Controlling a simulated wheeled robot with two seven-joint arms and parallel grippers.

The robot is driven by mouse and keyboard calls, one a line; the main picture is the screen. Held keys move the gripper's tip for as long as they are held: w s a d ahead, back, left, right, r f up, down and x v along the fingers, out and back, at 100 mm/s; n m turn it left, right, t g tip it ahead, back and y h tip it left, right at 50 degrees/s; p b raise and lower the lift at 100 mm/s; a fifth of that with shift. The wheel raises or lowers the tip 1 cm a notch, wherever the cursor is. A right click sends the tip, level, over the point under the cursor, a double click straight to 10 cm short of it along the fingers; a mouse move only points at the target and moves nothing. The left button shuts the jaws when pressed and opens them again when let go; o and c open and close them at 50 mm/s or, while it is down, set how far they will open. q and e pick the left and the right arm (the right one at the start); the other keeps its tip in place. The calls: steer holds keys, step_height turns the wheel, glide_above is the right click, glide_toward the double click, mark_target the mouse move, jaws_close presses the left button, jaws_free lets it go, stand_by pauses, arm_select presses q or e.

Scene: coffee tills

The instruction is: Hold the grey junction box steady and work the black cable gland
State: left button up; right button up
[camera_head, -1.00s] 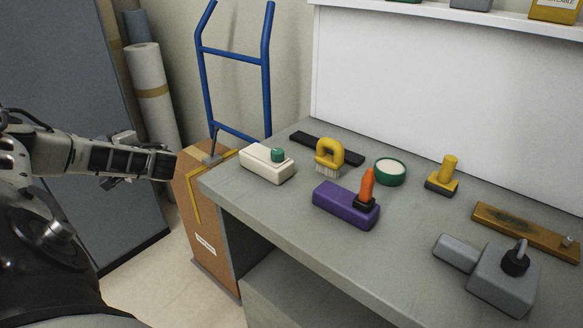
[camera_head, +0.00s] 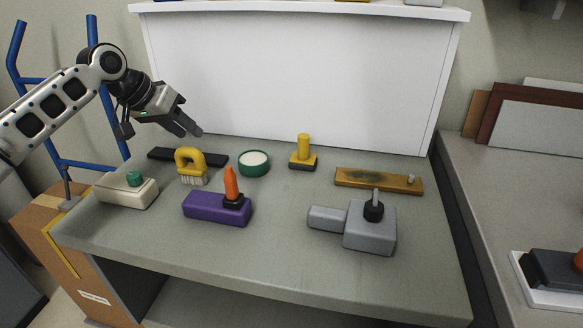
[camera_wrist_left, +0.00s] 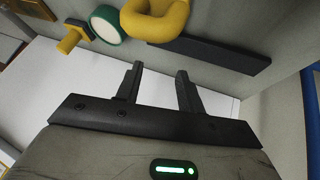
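The grey junction box (camera_head: 368,232) sits on the bench at the front right, with a smaller grey block (camera_head: 327,219) joined at its left. The black cable gland (camera_head: 373,210) stands on top of the box with a grey stub rising from it. My left gripper (camera_head: 192,131) is in the air above the back left of the bench, well away from the box. In the left wrist view its two fingers (camera_wrist_left: 160,88) are apart with nothing between them. My right gripper is not in view.
A purple block with an orange handle (camera_head: 230,185), a yellow-handled brush (camera_head: 190,163), a green-rimmed tin (camera_head: 254,163), a yellow tool (camera_head: 303,152), a brown board (camera_head: 378,181) and a cream box (camera_head: 126,190) share the bench. The front middle is bare.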

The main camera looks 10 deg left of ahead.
arm_select(q)
steer(key=s+d+m+g+h, duration=0.1)
steer(key=s+d+m+g, duration=0.2)
steer(key=d+m, duration=0.9)
steer(key=m+g+y, duration=0.1)
steer(key=m+g, duration=0.2)
steer(key=m, duration=0.2)
glide_toward(321, 209)
step_height(321, 209, down, 2)
steer(key=x, duration=0.7)
steer(key=shift+s+d+f, duration=0.1)
steer(key=shift+d+f, duration=0.15)
steer(key=shift+d, duration=0.2)
jaws_close()
steer(key=shift+f, duration=0.1)
steer(key=shift+o, duration=0.8)
jaws_free()
